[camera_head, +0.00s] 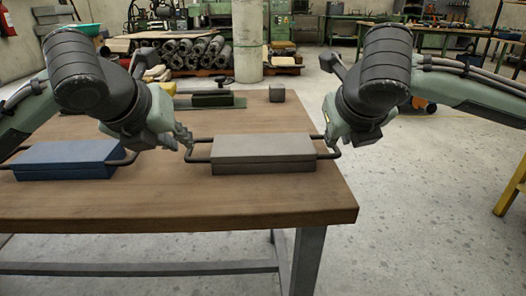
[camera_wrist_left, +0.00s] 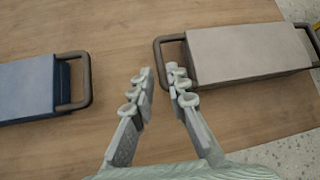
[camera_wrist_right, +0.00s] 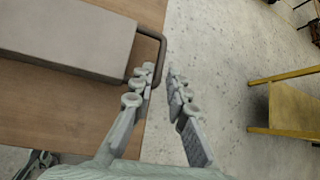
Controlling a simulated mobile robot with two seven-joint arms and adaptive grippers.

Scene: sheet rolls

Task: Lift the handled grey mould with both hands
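The grey mould (camera_head: 263,150) is a flat box with a dark bar handle at each end, lying on the wooden table. My left gripper (camera_head: 184,142) is beside its left handle. In the left wrist view this gripper (camera_wrist_left: 159,76) is open and empty, fingertips just short of the handle (camera_wrist_left: 158,50). My right gripper (camera_head: 332,140) is at the right handle. In the right wrist view this gripper (camera_wrist_right: 161,74) is open, and the handle (camera_wrist_right: 161,50) passes by its left fingertip. I cannot tell whether the fingers touch the handles.
A blue handled mould (camera_head: 65,158) lies to the left on the same table (camera_head: 180,205); it also shows in the left wrist view (camera_wrist_left: 28,88). The table's right edge is near the right handle.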

